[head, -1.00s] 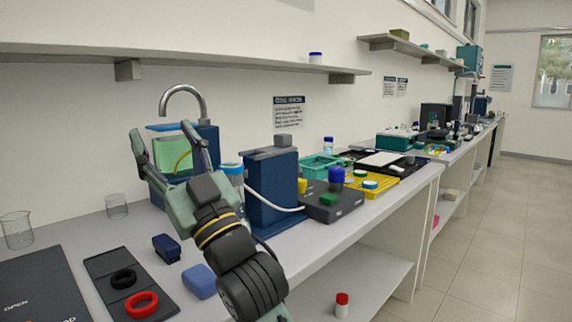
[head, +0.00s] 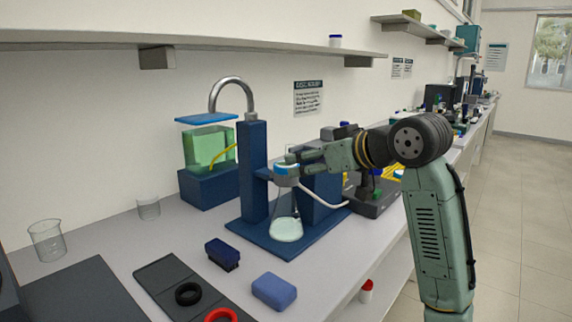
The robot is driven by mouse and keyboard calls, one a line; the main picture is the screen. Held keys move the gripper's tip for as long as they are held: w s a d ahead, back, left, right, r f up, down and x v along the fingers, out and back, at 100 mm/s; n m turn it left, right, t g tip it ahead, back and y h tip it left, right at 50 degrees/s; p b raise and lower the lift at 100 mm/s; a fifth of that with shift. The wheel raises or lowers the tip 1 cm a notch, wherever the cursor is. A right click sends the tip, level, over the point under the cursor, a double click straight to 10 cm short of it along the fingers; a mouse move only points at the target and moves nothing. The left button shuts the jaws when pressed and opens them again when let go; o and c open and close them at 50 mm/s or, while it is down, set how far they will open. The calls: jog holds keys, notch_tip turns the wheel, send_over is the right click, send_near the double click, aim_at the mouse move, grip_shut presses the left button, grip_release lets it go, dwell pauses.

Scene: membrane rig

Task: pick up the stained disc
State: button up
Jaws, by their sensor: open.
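I cannot make out the stained disc in the head view. The blue rig (head: 251,165) stands on the bench with a conical flask (head: 287,229) of pale liquid on its base. Above the flask is a grey holder with a light-blue band (head: 287,170). My gripper (head: 288,159) comes in from the right at the height of this holder, its fingers pointing left. It is open, with its fingertips at or just over the holder's top. I cannot tell whether they touch it. The gripper and arm hide part of the rig's right side.
A green-filled tank (head: 208,150) stands behind left. Two beakers (head: 47,240) (head: 148,208), a dark blue block (head: 222,254), a lighter blue block (head: 274,291) and a dark tray (head: 158,272) with a black ring and a red ring lie at front left. A shelf (head: 250,36) overhangs the bench.

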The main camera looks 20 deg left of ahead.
aim_at(292, 166)
jog(key=p+x, duration=0.2)
jog(key=x, duration=0.4)
jog(key=shift+a+r, duration=0.1)
jog(key=shift+r, duration=0.05)
jog(key=shift+c, duration=0.4)
jog(key=c, duration=0.6)
